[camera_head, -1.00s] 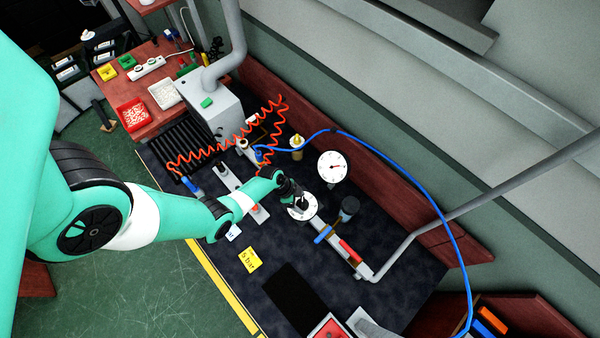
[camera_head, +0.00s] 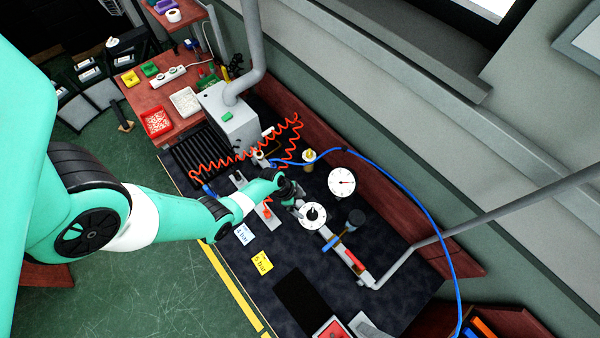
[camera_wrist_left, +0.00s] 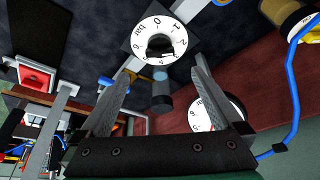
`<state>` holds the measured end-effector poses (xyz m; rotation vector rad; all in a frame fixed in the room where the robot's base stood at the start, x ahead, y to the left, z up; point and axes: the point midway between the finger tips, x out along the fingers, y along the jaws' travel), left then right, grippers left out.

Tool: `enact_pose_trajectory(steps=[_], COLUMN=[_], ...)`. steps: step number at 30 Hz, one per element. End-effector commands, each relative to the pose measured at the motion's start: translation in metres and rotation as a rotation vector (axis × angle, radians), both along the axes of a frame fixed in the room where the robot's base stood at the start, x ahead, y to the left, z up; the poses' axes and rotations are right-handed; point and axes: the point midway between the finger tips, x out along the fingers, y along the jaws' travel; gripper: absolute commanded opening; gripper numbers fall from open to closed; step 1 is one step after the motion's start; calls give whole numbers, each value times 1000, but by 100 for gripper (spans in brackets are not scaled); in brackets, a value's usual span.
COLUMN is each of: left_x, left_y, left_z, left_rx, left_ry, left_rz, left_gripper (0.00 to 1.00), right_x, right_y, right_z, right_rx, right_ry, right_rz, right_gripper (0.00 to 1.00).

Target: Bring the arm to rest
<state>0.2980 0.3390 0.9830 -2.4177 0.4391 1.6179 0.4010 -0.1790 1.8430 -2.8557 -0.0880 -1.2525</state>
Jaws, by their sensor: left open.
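My left arm reaches in from the left in the head view. Its gripper (camera_head: 297,202) is just left of a white dial (camera_head: 312,216) with a black knob. In the wrist view the gripper (camera_wrist_left: 163,72) has its two fingers spread wide with nothing held between them. The dial (camera_wrist_left: 145,38) lies beyond the fingertips, its knob visible and clear of them. Whether a finger touches the dial's edge cannot be told. My right gripper is not in view.
A white gauge (camera_head: 342,182) stands behind the dial; a finger partly hides it in the wrist view. A coiled orange hose (camera_head: 240,158) and a blue hose (camera_head: 421,208) run nearby. Yellow (camera_head: 262,262) and white (camera_head: 243,233) cards lie on the dark bench. Green floor is clear at lower left.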

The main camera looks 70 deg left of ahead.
Motion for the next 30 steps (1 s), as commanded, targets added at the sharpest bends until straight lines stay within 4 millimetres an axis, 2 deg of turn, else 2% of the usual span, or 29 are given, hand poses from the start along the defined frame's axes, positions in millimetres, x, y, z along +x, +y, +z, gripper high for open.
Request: enact_pose_trajectory(steps=[1, 3, 20, 23, 26, 29, 30], left_x=[0, 0, 0, 6, 42, 100, 127], left_y=[-1, -1, -1, -7, -13, -14, -15], left_z=[11, 13, 11, 12, 30, 71, 93], left_rx=[-1, 0, 0, 2, 32, 99, 134], left_ry=[0, 0, 0, -4, -46, -150, -203], left_rz=[-4, -7, -7, -32, -106, -183, -216], left_gripper=[100, 100, 100, 100, 100, 100, 100], right_x=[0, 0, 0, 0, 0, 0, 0], right_y=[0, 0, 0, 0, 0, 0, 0], right_z=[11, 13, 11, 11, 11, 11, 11], right_rx=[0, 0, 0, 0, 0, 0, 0], right_ry=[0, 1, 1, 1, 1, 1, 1], right_rz=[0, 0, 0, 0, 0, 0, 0], right_gripper=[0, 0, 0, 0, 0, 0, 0])
